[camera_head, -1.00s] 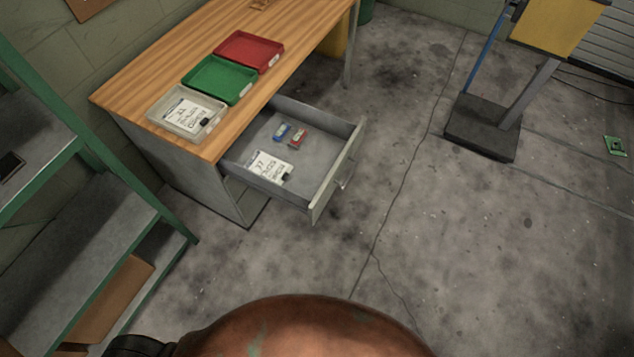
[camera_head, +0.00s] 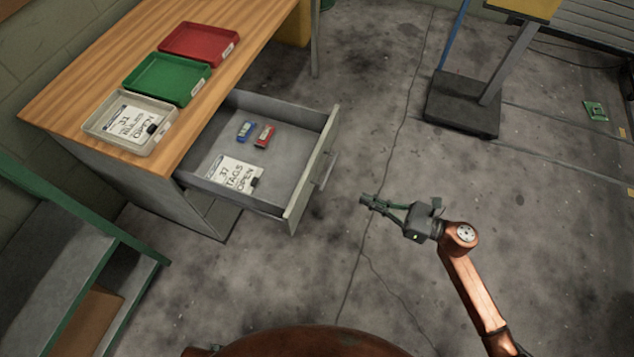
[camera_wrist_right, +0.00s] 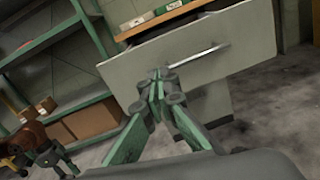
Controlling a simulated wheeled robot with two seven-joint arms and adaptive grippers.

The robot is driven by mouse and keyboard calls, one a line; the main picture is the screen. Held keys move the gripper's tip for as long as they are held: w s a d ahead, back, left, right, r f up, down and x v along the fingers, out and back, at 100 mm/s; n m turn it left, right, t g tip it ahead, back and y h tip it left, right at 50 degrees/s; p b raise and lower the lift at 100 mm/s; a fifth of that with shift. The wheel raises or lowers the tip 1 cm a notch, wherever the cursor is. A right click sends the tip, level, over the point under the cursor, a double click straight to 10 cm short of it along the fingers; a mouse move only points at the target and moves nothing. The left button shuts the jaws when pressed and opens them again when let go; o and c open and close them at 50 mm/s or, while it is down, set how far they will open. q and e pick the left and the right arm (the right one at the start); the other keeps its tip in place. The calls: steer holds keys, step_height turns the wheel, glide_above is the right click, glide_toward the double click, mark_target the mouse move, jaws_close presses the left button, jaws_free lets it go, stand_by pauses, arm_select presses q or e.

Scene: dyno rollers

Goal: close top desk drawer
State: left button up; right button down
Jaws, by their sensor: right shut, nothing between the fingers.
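The top desk drawer (camera_head: 312,172) is pulled out from the wooden-topped desk (camera_head: 240,45). It holds a blue item (camera_head: 245,130), a red item (camera_head: 264,136) and a paper tag card (camera_head: 235,174). Its bar handle (camera_head: 324,171) is on the front panel. My right gripper (camera_head: 366,201) is shut and empty, to the right of the drawer front and apart from it. In the right wrist view the shut fingertips (camera_wrist_right: 157,76) appear in front of the drawer's front panel (camera_wrist_right: 240,45), below and left of the handle (camera_wrist_right: 200,56).
Red (camera_head: 200,42), green (camera_head: 167,78) and grey (camera_head: 130,122) trays sit on the desk. A green-framed shelf (camera_head: 90,230) stands at the lower left. A dark-based stand (camera_head: 462,105) is at the upper right. Floor right of the drawer is open.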

steer(key=s+a+n+g, duration=0.1)
steer(key=n, duration=0.1)
steer(key=b, duration=0.2)
glide_toward(306, 182)
steer(key=b+x, duration=0.1)
steer(key=x, duration=0.4)
steer(key=shift+a+f, duration=0.1)
steer(key=shift+a, duration=0.3)
arm_select(q)
steer(key=shift+t+h, duration=0.4)
steer(key=shift+t, duration=0.2)
steer(key=shift+w+d+r, duration=0.35)
steer(key=shift+w+r, duration=0.05)
steer(key=shift+r, duration=0.4)
steer(key=shift+w+d+r, duration=0.4)
steer(key=shift+w+r, duration=0.05)
steer(key=shift+r, duration=0.3)
steer(key=shift+w+d+r, duration=0.35)
steer(key=shift+w+r, duration=0.05)
steer(key=shift+r, duration=0.4)
arm_select(e)
steer(key=shift+w+a, duration=0.2)
steer(key=shift+a, duration=0.25)
